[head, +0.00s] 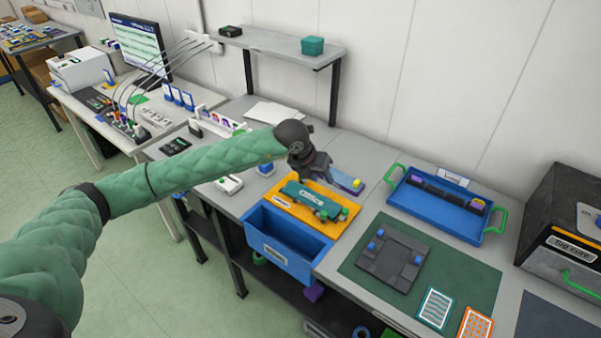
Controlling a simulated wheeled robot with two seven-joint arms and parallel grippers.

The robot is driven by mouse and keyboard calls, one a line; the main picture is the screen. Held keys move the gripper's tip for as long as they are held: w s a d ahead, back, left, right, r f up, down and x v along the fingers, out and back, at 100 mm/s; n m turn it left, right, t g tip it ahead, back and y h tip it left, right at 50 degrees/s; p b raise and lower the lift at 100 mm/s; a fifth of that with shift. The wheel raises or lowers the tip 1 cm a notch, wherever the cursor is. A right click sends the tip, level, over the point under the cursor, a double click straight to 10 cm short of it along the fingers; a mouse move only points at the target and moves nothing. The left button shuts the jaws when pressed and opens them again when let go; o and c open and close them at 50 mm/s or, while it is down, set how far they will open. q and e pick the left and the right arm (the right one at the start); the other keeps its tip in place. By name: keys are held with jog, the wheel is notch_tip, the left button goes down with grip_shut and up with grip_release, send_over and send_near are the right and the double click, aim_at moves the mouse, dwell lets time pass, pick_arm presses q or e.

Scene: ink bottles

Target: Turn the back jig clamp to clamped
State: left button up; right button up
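An orange jig plate (283,204) lies on the bench and carries a teal board (302,192) with pale lettering. A small green clamp part (344,213) shows at the board's right end, and another green part (322,215) at its near edge. My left gripper (343,181) reaches over the back edge of the jig, pointing right and down. Its fingers look small beside a yellow knob-like piece (357,183); I cannot tell whether they touch or hold it. The back clamp is not clearly seen behind my gripper. My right gripper is out of view.
An open blue drawer bin (276,256) stands in front of the jig. To the right are a blue tray (425,213) with green handles and a dark fixture (382,269) with blue knobs on a green mat (462,268). A raised shelf (285,46) stands behind.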

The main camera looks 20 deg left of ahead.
pick_arm(q)
jog(key=w+a+r+n+y, duration=0.1)
jog(key=w+a+y, duration=0.2)
jog(key=a, duration=0.5)
jog(key=shift+y, duration=0.3)
jog(key=p+x, duration=0.1)
jog(key=x, duration=0.1)
jog(key=p+x, duration=0.2)
jog(key=x, duration=0.1)
jog(key=shift+w+f, duration=0.25)
jog(key=shift+w, duration=0.15)
jog(key=shift+w+f+t, duration=0.3)
jog(key=shift+f, duration=0.5)
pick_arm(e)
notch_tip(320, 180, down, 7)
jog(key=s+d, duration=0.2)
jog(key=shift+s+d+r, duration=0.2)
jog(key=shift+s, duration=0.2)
pick_arm(q)
grip_shut()
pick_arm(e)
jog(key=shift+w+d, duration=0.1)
